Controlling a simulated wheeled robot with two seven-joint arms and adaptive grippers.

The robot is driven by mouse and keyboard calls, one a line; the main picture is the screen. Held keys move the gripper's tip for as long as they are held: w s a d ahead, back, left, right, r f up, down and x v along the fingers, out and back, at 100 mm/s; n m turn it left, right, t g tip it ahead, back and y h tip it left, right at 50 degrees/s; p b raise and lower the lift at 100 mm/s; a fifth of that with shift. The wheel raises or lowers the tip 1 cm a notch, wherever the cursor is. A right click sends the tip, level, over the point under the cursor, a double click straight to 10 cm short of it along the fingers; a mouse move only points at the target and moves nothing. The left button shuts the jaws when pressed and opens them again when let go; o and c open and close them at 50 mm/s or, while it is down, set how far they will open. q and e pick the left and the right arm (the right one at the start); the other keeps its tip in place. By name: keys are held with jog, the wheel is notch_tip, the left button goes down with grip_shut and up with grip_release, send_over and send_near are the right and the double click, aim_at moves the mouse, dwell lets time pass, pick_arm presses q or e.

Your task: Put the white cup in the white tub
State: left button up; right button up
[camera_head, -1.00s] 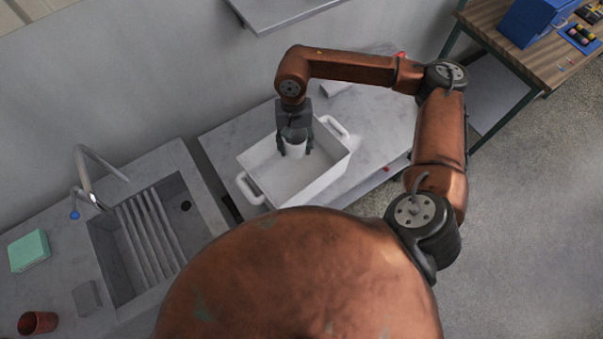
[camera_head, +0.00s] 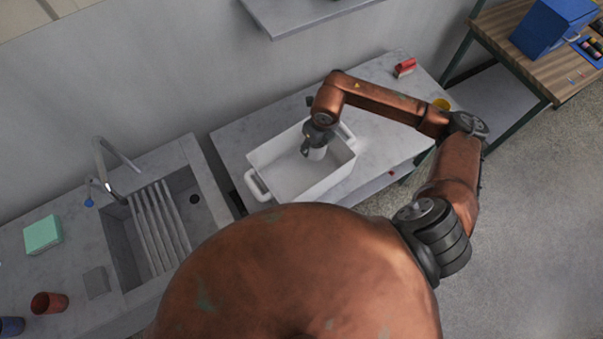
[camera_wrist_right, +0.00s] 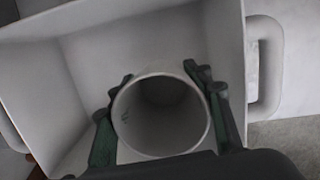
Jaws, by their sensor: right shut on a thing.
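The white tub (camera_head: 282,187) with two handles stands on the grey table beside the sink. My right gripper (camera_head: 314,148) reaches down into the tub near its right end. It is shut on the white cup (camera_head: 317,154), which is partly hidden by the gripper in the head view. In the right wrist view the cup (camera_wrist_right: 161,114) is seen from above, empty, its mouth between the two green fingers of the gripper (camera_wrist_right: 162,120). The tub's walls (camera_wrist_right: 60,50) surround it. I cannot tell whether the cup touches the tub floor. My left gripper is not in view.
A sink (camera_head: 160,235) with a tap (camera_head: 106,165) is at left, with a green box (camera_head: 42,234) and a reddish cup (camera_head: 48,303) on its counter. A red item (camera_head: 405,67) and a yellow item (camera_head: 441,104) lie on the table. A shelf (camera_head: 300,12) hangs above.

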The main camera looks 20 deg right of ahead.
aim_at(316, 163)
jog(key=m, duration=0.3)
jog(key=d+m, duration=0.1)
jog(key=shift+w+d+f+h, duration=0.1)
jog(key=shift+f+h, duration=0.2)
jog(key=shift+d+f+m, duration=0.1)
jog(key=shift+f+m, duration=0.05)
jog(key=shift+m, duration=0.25)
notch_tip(316, 163, down, 10)
jog(key=shift+r+p, duration=0.1)
jog(key=shift+p, duration=0.45)
jog(key=o, duration=1.2)
jog(key=shift+f, duration=0.2)
jog(key=r, duration=0.4)
jog(key=s+r, duration=0.1)
jog(key=r, duration=0.3)
jog(key=r+b, duration=0.1)
jog(key=r, duration=0.3)
jog(key=shift+s+r, duration=0.15)
jog(key=shift+s, duration=0.25)
